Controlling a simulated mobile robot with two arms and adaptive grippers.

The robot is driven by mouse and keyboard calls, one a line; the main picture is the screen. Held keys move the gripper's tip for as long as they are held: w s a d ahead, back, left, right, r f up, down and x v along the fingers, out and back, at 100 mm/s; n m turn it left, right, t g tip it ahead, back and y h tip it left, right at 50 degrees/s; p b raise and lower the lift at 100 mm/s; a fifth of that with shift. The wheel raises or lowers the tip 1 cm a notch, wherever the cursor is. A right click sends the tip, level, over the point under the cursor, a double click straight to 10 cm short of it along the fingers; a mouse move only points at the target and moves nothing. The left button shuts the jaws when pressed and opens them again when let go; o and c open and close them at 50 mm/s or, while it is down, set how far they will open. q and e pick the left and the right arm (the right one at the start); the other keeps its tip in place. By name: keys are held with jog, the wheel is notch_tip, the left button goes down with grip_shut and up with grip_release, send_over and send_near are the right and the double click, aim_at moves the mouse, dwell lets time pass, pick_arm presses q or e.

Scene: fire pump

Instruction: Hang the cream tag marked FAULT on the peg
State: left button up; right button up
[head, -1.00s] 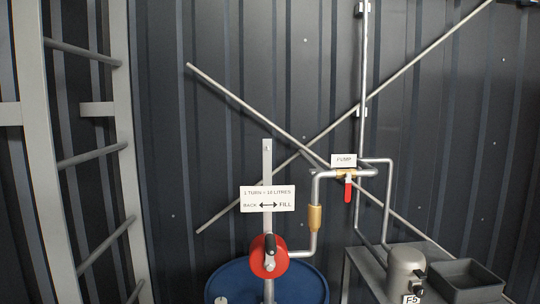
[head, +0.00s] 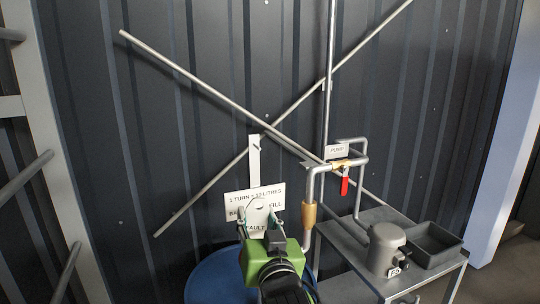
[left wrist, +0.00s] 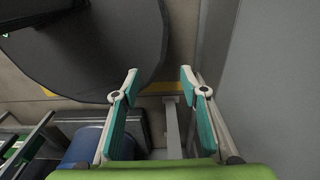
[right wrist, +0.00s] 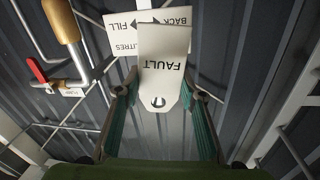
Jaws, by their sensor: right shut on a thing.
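My left gripper (left wrist: 158,72) is open and empty in the left wrist view, away from the post.
The 1 TURN = 10 LITRES sign (head: 238,198) is partly hidden by the tag and gripper. A pipe with a red valve lever (head: 345,184) stands right of the post. A blue drum (head: 212,278) is below. A grey table (head: 340,285) holds a canister (head: 385,250) and tray (head: 450,248).

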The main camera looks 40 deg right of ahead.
jog(key=m+h+p, duration=0.2)
send_near(254, 156)
jog(key=s+r, duration=0.1)
jog(key=s, duration=0.1)
jog(key=shift+g, duration=0.4)
jog(key=shift+w+a+b+x, duration=0.15)
jog(key=shift+b+x, duration=0.5)
jog(key=shift+x, duration=1.3)
jog(key=shift+w+a+b+x, duration=0.1)
jog(key=shift+a+b+x, duration=0.35)
jog(key=shift+x, duration=1.55)
pick_arm(q)
jog(key=shift+w+a+r, duration=0.25)
jog(key=shift+w, duration=0.3)
jog(key=shift+w+a+r, duration=0.2)
jog(key=shift+w, duration=0.3)
pick_arm(e)
jog(key=shift+w+d+f, duration=0.2)
jog(key=shift+w+d, duration=0.1)
jog(key=shift+w, duration=0.15)
jog(key=o, duration=1)
